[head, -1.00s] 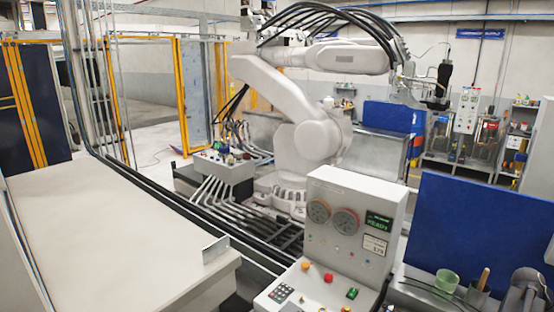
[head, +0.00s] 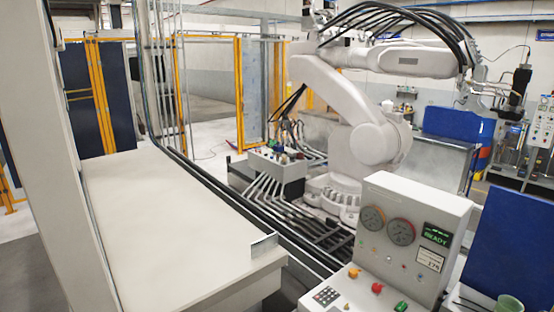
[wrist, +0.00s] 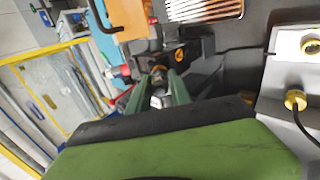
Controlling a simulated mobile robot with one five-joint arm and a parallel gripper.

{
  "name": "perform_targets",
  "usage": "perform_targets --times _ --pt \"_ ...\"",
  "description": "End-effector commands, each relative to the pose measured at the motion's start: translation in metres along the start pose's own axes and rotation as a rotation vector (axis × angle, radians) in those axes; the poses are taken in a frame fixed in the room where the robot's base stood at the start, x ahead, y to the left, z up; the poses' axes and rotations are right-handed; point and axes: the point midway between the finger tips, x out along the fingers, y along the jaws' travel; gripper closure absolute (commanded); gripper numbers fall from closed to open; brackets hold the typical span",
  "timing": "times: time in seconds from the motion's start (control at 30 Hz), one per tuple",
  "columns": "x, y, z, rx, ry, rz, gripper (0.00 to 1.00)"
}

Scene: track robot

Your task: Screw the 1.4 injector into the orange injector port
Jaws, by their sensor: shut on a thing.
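In the wrist view my gripper (wrist: 160,88) has green fingers close together on a small grey metal piece (wrist: 160,76), which looks like the injector. Its label cannot be read, and the fingers hide much of it. A dark part with an orange mark (wrist: 180,55) lies just beyond the fingertips. I cannot tell whether this is the orange port, or whether the held piece touches it. My gripper does not show in the head view.
Brass-coloured fittings (wrist: 295,100) on a light block are at the wrist view's right. The head view shows a bare pale table (head: 180,220) with a small upright plate (head: 263,247), a gauge console (head: 410,240), a large white robot arm (head: 350,110) and yellow fencing (head: 239,95).

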Motion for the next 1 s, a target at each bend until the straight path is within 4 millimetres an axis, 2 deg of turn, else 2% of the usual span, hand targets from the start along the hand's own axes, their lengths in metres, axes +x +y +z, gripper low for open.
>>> perform_targets --times 0.17,0.6,0.7,1.0 --pt "0.0 0.0001 0.0 0.047 0.0 0.0 1.0" --pt "0.0007 0.0 0.0 0.902 -0.001 0.0 1.0" --pt "0.0008 0.0 0.0001 1.019 -0.001 0.0 1.0" --pt "0.0008 0.0001 0.0 1.053 -0.001 0.0 1.0"
